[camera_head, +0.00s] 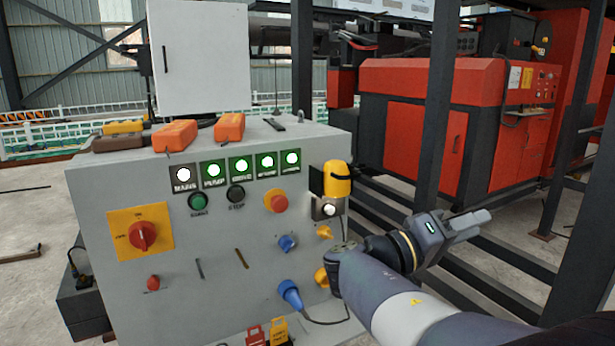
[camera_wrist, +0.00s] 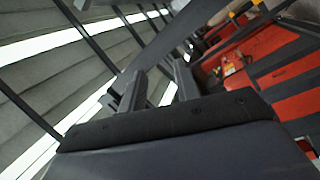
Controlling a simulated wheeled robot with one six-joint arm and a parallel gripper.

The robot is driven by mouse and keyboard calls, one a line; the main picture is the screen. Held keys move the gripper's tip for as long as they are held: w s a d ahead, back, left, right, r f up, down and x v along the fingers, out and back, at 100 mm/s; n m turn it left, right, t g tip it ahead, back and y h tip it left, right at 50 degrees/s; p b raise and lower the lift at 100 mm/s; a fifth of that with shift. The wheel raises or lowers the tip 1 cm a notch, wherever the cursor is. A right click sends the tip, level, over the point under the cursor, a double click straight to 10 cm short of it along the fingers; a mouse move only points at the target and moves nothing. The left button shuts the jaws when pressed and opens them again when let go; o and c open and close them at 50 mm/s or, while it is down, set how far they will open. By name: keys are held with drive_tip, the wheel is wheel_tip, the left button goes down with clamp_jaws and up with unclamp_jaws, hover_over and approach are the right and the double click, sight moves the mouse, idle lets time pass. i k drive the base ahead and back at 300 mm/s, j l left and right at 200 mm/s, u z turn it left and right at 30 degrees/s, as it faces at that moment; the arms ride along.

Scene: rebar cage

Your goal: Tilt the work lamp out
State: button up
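The work lamp (camera_head: 338,180) is yellow and black and sits upright at the upper right corner of the grey control cabinet's front. A round white light (camera_head: 329,209) shows just below its yellow body. My gripper (camera_head: 484,220) is to the right of the cabinet and lower than the lamp, well apart from it, and points right, away from the panel. In the wrist view my gripper's two fingers (camera_wrist: 157,88) stand apart with nothing between them. The lamp does not show in the wrist view.
The grey cabinet (camera_head: 222,260) carries a red rotary switch (camera_head: 142,236), a red stop button (camera_head: 276,201), lit indicators and a blue plug (camera_head: 290,294) with a cable. Orange boxes (camera_head: 229,127) lie on top. A dark post (camera_head: 436,110) stands behind my gripper, before red machinery (camera_head: 430,125).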

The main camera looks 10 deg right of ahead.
sight(337, 176)
drive_tip(key=i+l+u, duration=0.1)
drive_tip(key=u, duration=0.3)
drive_tip(key=i+l+u, duration=0.15)
drive_tip(key=u, duration=0.2)
drive_tip(key=i+l+u, duration=0.15)
drive_tip(key=u, duration=0.25)
